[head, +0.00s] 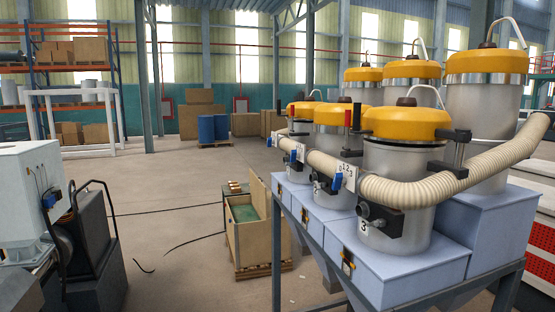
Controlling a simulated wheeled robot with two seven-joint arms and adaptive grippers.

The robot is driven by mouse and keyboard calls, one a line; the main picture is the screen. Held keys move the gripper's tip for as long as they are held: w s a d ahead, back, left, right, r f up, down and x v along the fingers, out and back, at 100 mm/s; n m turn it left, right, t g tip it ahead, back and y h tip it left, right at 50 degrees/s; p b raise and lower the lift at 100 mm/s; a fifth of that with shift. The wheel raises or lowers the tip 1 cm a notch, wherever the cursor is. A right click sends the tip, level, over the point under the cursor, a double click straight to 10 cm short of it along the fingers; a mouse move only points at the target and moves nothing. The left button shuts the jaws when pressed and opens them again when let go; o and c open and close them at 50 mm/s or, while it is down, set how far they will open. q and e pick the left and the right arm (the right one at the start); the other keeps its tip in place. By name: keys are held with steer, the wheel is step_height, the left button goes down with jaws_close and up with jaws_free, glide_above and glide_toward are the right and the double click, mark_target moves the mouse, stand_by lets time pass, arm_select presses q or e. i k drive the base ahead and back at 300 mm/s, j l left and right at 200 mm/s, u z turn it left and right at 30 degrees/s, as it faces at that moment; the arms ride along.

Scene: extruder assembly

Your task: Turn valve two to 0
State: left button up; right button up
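Several steel hoppers with yellow lids stand on a pale blue frame at the right. The front hopper (395,165) carries a dark "3" low on its side, and a label on the hopper behind it is too small to read surely. A blue valve handle (337,182) sits beside a white number plate (348,174) on the hose line in front of the middle hopper. A second blue handle (294,157) is farther back, by another small plate. I cannot tell surely which handle is valve two or its exact setting. Neither gripper is in view.
A ribbed cream hose (450,180) runs along the hopper fronts and bends up right. An open wooden crate (258,235) stands left of the frame. A white and dark machine (90,245) is at the left.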

mark_target(294, 155)
steer(key=i+j+u, duration=0.1)
steer(key=u, duration=0.4)
steer(key=i+u, duration=0.3)
steer(key=u, duration=0.2)
steer(key=i+l, duration=0.15)
steer(key=i, duration=0.5)
steer(key=i+l, duration=0.2)
steer(key=i, duration=0.4)
steer(key=i+l, duration=0.15)
steer(key=i, duration=0.5)
steer(key=i+j+z, duration=0.1)
steer(key=i, duration=1.85)
steer(key=i+z, duration=0.1)
steer(key=z, duration=0.8)
steer(key=i+j+z, duration=0.1)
steer(key=z, duration=0.35)
steer(key=j+z, duration=0.1)
steer(key=z, duration=0.35)
steer(key=i, duration=0.05)
